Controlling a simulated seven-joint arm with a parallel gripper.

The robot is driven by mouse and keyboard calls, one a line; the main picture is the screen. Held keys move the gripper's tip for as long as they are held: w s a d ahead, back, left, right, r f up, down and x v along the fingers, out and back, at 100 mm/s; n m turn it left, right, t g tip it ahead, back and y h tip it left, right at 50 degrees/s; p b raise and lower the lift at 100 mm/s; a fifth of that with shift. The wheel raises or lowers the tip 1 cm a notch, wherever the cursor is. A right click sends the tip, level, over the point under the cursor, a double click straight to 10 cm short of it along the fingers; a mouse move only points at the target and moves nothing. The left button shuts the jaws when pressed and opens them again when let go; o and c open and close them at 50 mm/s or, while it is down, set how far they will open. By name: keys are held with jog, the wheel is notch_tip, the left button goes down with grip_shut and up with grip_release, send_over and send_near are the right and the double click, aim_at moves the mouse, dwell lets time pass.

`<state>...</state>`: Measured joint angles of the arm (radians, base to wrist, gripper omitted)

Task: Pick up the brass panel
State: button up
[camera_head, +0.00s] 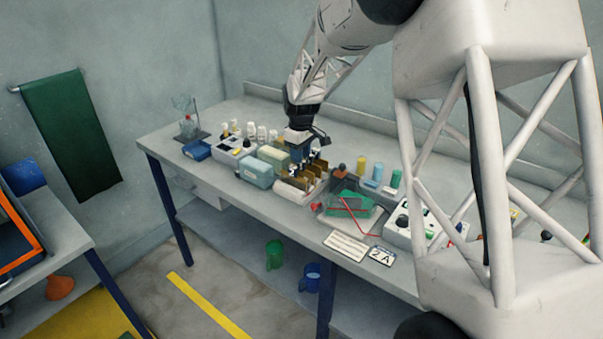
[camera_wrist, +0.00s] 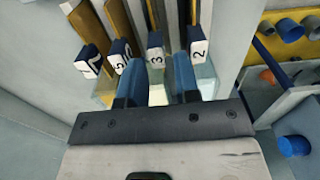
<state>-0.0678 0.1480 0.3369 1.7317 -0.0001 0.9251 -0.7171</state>
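Several brass-coloured panels (camera_head: 312,171) stand upright in a pale rack (camera_head: 288,192) on the bench. In the wrist view, brass-coloured strips (camera_wrist: 88,24) run away from dark blocks with white number tags, among them 5, 3 and 2. I cannot tell which one the task means. My gripper (camera_head: 297,152) is above the rack, pointing down. In the wrist view its two blue fingers (camera_wrist: 158,78) are apart, with the tag 3 block (camera_wrist: 155,52) showing between and beyond them. Nothing is visibly held. Whether the fingers touch a block is unclear.
Pale green boxes (camera_head: 257,173) stand left of the rack. A clear tray with a green board (camera_head: 349,204) and red wire lies to its right. Coloured cylinders (camera_head: 361,169) stand behind that tray. The bench front edge (camera_head: 215,189) near the boxes is clear.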

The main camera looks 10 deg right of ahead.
aim_at(301, 168)
jog(key=shift+d+f, duration=0.15)
jog(key=shift+f, duration=2.5)
grip_shut()
